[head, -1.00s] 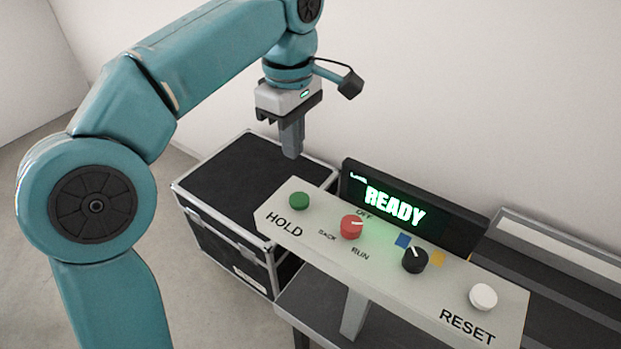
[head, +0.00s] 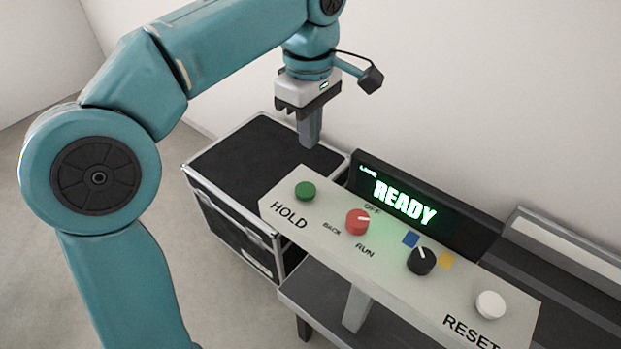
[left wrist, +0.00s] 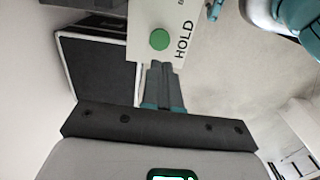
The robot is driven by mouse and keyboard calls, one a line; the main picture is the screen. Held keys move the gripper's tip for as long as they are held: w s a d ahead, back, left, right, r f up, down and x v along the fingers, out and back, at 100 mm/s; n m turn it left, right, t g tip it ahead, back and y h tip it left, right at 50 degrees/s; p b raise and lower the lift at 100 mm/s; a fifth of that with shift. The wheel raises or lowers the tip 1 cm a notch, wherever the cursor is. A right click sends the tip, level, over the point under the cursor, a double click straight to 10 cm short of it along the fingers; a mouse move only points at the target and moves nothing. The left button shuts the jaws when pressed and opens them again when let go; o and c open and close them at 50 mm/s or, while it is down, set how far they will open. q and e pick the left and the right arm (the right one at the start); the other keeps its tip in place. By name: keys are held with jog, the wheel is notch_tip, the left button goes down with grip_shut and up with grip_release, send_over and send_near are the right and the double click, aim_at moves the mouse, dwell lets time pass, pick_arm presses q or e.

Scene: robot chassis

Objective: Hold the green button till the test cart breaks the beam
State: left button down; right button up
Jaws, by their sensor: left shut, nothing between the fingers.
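The green button (head: 305,191) sits at the left end of a pale control panel (head: 330,238), above the word HOLD. My left gripper (head: 311,146) is shut and empty, pointing down above and behind that end of the panel, apart from the button. In the left wrist view the shut fingers (left wrist: 160,72) show just below the green button (left wrist: 159,39) in the picture. A display (head: 405,205) behind the panel reads READY in green. The test cart and the beam cannot be made out. My right gripper is not in view.
The panel also carries a red knob (head: 357,222), a black knob (head: 421,261) and a white RESET button (head: 490,304). A black case (head: 250,165) stands behind the left end. A dark track with a light rail (head: 560,250) runs at the right.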

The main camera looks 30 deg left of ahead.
aim_at(310, 192)
pick_arm(q)
notch_tip(310, 192, down, 12)
jog(key=shift+f, duration=0.1)
dwell(0.5)
